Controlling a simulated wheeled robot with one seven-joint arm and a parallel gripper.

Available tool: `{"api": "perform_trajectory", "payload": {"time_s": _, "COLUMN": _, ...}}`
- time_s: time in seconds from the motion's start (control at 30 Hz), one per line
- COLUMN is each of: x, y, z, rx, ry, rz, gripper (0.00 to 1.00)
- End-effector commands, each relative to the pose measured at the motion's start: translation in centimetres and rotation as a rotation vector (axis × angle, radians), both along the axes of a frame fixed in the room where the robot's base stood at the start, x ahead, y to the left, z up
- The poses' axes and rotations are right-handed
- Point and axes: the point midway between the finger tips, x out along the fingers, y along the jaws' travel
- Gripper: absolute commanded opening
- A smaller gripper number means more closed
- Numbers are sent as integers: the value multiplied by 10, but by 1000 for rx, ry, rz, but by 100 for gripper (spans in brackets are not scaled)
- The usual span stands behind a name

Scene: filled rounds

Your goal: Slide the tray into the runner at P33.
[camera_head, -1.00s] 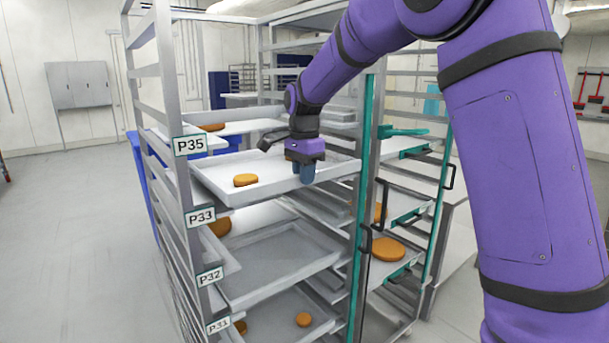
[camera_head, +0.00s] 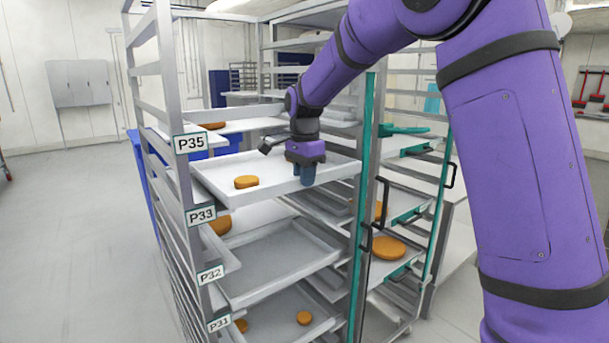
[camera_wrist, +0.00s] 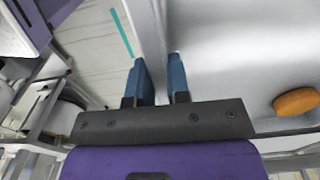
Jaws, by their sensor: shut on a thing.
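The tray (camera_head: 222,190) is pale grey with a low rim and carries one round orange-brown piece (camera_head: 246,182). In the wrist view, the two blue fingers (camera_wrist: 159,85) stand either side of the rim, with the tray floor and the round piece (camera_wrist: 297,101) to the right. The tray's far end is partly hidden by my gripper and arm.
The rack's left post (camera_head: 172,90) and the teal-edged post (camera_head: 361,200) flank the tray. Another tray (camera_head: 265,262) lies below at P32. A second rack with teal fittings (camera_head: 410,215) stands at right. Open floor (camera_head: 70,230) lies left.

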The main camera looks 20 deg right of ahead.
Motion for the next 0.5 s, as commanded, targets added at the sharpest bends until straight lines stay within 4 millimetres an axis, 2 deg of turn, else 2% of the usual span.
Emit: {"api": "perform_trajectory", "payload": {"time_s": 0.5, "x": 0, "y": 0, "z": -8, "rx": 1, "ry": -2, "rz": 0, "gripper": 0}}
